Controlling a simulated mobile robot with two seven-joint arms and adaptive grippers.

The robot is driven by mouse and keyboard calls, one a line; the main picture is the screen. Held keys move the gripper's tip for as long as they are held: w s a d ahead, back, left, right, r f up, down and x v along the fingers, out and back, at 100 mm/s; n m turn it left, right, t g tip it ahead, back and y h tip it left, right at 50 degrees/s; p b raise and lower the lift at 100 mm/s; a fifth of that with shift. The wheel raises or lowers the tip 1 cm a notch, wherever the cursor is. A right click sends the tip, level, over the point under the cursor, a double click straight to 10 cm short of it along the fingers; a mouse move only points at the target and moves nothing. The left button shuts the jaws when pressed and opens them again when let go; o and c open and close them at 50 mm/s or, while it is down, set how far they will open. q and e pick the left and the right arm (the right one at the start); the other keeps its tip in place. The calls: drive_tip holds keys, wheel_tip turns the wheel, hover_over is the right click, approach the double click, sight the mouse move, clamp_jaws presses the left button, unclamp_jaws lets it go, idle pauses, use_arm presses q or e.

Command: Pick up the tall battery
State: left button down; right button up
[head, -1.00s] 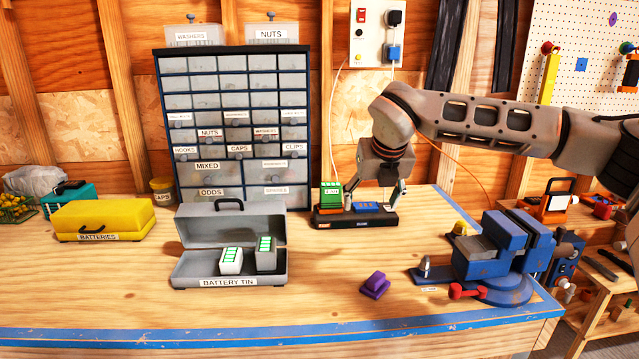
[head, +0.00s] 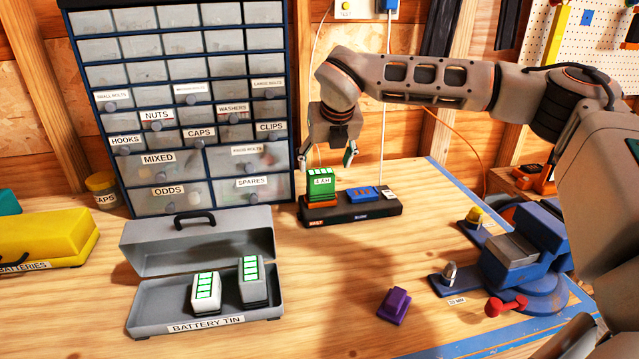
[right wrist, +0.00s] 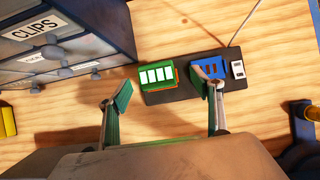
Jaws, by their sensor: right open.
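A green battery (head: 320,183) with a white label stands upright at the left end of a black charger (head: 352,210). It also shows in the right wrist view (right wrist: 158,76). My right gripper (head: 327,158) is open and empty just above this battery, fingers pointing down. In the right wrist view its fingers (right wrist: 163,88) are spread wide, the left one left of the battery, the right one over the charger's blue part. A white battery (head: 205,292) and a taller-looking grey battery (head: 252,282) stand in the open battery tin (head: 172,309). My left gripper is out of view.
The drawer cabinet (head: 188,95) stands close left of my right gripper. A blue vise (head: 515,255) is at the right, and a purple block (head: 394,305) lies at the front. A yellow case (head: 45,240) is at the left. The bench between charger and purple block is clear.

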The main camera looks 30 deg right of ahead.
sight(321, 172)
drive_tip(key=x, duration=0.3)
drive_tip(key=shift+w+a+f+p, duration=0.1)
drive_tip(key=shift+a+f+p, duration=0.25)
drive_tip(key=shift+f, duration=0.05)
drive_tip(key=shift+w+d+f, duration=0.1)
drive_tip(key=shift+w+f, duration=0.25)
drive_tip(key=shift+f, duration=0.15)
drive_tip(key=shift+r, duration=0.1)
drive_tip(key=c, duration=1.4)
wheel_tip(321, 172, up, 20)
drive_tip(key=shift+b, duration=0.3)
